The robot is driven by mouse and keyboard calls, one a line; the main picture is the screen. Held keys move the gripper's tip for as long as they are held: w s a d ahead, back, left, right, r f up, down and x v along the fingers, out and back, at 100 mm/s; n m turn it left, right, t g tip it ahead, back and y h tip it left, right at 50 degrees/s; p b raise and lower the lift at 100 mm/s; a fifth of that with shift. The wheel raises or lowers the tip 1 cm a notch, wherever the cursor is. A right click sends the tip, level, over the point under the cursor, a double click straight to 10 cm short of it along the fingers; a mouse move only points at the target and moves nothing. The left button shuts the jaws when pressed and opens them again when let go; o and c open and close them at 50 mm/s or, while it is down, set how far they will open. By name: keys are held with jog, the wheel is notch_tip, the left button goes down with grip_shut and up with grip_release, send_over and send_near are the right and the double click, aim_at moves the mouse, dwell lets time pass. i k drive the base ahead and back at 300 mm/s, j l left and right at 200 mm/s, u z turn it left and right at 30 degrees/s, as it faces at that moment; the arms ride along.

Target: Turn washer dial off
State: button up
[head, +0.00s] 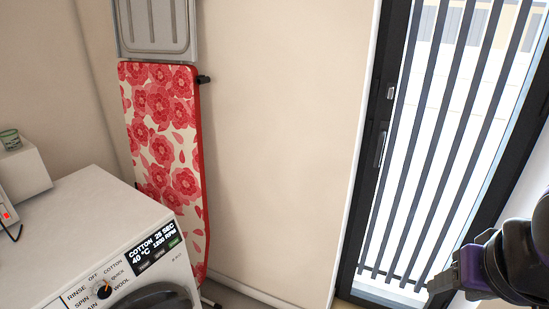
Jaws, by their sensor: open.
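The white washer (90,238) stands at the lower left. Its round dark dial (103,290) is on the front panel near the bottom edge, ringed by labels such as OFF, COTTON, QUICK, WOOL, SPIN and RINSE. An orange mark shows at the dial's upper side, seemingly near COTTON, but it is too small to tell exactly. The lit display (155,248) reads COTTON, 40 °C, 1200 RPM. My gripper (458,275), purple and black, is at the far lower right, well apart from the washer. It is open and empty, partly cut off by the picture's edge.
A red floral ironing board (163,145) leans on the wall behind the washer. A barred glass door (440,130) is at right. Bare wall lies between.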

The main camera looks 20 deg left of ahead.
aim_at(102, 289)
jog(key=u, duration=2.1)
